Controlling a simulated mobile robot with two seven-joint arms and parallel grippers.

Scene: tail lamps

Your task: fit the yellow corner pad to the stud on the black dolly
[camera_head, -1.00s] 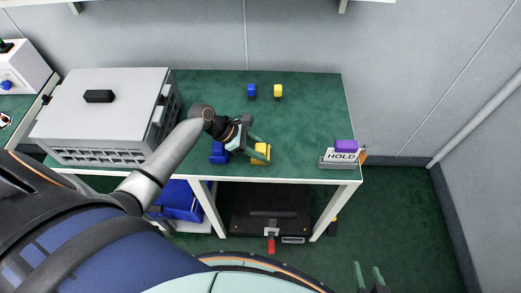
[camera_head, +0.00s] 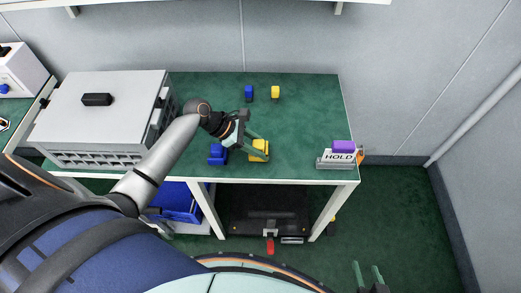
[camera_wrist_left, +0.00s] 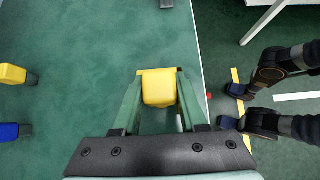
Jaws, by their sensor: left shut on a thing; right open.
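The yellow corner pad (camera_head: 259,150) is between the fingers of my left gripper (camera_head: 256,145), near the table's front edge. The left wrist view shows the pad (camera_wrist_left: 158,88) between the fingertips of my left gripper (camera_wrist_left: 158,84), which is shut on it. The black dolly (camera_head: 265,208) lies on the floor under the table, with a red tab at its front. I cannot make out the stud on it. My right gripper (camera_head: 369,273) is open and empty at the lower right, away from the table.
A larger blue piece (camera_head: 217,155) sits left of the pad. Small blue (camera_head: 248,93) and yellow (camera_head: 275,92) pieces stand at the back. A HOLD sign (camera_head: 338,157) is at the front right corner. A grey case (camera_head: 100,115) and a blue bin (camera_head: 178,202) are at the left.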

